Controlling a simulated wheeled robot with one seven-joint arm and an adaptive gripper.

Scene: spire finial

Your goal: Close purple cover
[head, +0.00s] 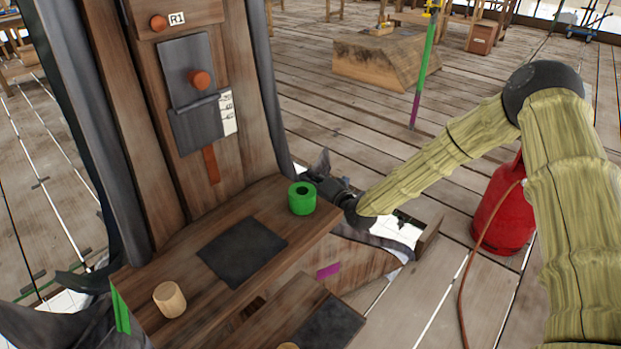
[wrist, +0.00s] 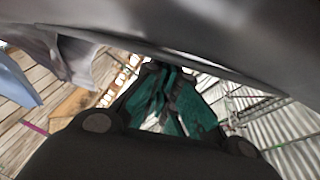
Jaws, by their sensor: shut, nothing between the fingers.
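A small flat purple patch (head: 328,270) shows on the front side of the wooden bench. I cannot tell whether it is part of a cover, and no clear purple cover with a lid or hinge shows. My gripper (head: 322,178) is dark, shut and empty. It is beside the bench's right end, just behind and right of a green ring (head: 302,198), apart from the purple patch. Its fingertips are partly hidden. In the wrist view, dark parts of my gripper fill the lower middle, and a thin purple strip (wrist: 34,127) lies at the left.
The wooden bench (head: 190,235) bears a dark square plate (head: 242,252) and a light wooden cylinder (head: 169,299). An upright panel (head: 160,150) with orange knobs stands behind it. A red gas bottle (head: 500,212) stands at right. Plank floor (head: 345,125) is open behind.

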